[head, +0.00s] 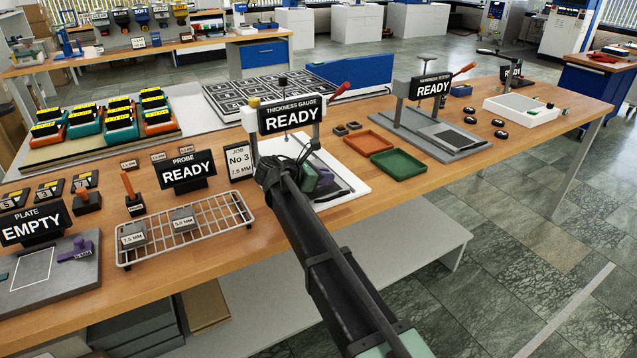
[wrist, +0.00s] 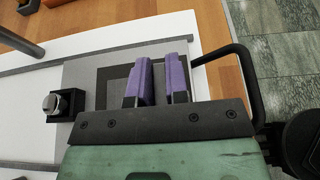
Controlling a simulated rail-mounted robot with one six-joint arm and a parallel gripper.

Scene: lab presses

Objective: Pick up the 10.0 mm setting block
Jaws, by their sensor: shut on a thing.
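My gripper (wrist: 160,78) is over the base of the thickness gauge (head: 291,115). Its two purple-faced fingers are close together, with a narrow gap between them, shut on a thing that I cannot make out. In the head view my arm hides most of the gripper. The wire rack (head: 205,228) holds a grey block marked 7.5 MM (head: 132,234) and a grey block marked 5.0 MM (head: 183,219). Its right part is bare. I see no block that I can read as 10.0 mm. A purple piece (head: 75,250) with a small, unclear label lies on the left plate.
The plate sign (head: 33,226) reads EMPTY and the probe sign (head: 187,171) reads READY. A job card (head: 238,162) reads No 3, 7.5 MM. A black post with a metal knob (wrist: 58,104) stands left of the fingers.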

